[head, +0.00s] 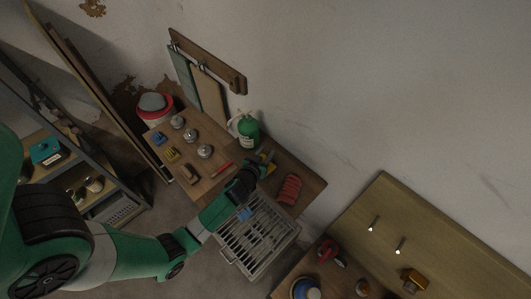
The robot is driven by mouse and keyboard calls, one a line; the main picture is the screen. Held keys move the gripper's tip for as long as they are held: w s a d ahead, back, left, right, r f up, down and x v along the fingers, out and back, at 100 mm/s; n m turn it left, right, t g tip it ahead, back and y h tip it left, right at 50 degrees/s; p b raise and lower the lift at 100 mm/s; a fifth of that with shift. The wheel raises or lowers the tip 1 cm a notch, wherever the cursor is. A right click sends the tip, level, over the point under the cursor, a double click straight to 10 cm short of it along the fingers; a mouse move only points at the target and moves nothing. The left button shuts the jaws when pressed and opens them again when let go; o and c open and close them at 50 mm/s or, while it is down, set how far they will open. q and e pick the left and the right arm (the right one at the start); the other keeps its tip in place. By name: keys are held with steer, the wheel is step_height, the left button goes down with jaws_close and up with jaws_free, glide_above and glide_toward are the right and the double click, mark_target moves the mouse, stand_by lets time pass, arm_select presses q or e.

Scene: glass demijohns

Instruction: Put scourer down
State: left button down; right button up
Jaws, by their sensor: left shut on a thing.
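My left gripper (264,164) reaches in from the left over the wooden table (312,180). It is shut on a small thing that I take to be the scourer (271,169). Only a yellowish bit of it shows at the fingertips, and the rest is hidden by the gripper. I cannot tell whether it touches the table top. The green jug (249,131) stands just behind the gripper, and a red ribbed thing (289,189) lies to its right. My right gripper is not in view.
Left on the table are several metal domes (205,151), blue, yellow and brown blocks (187,174), and a red tool (222,170). Bare wood lies around the red ribbed thing.

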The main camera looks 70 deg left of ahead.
arm_select(q)
steer(key=c, duration=0.5)
jaws_free()
steer(key=shift+f, duration=0.1)
steer(key=shift+d+r, duration=0.1)
steer(key=shift+r, duration=0.1)
steer(key=v, duration=1.2)
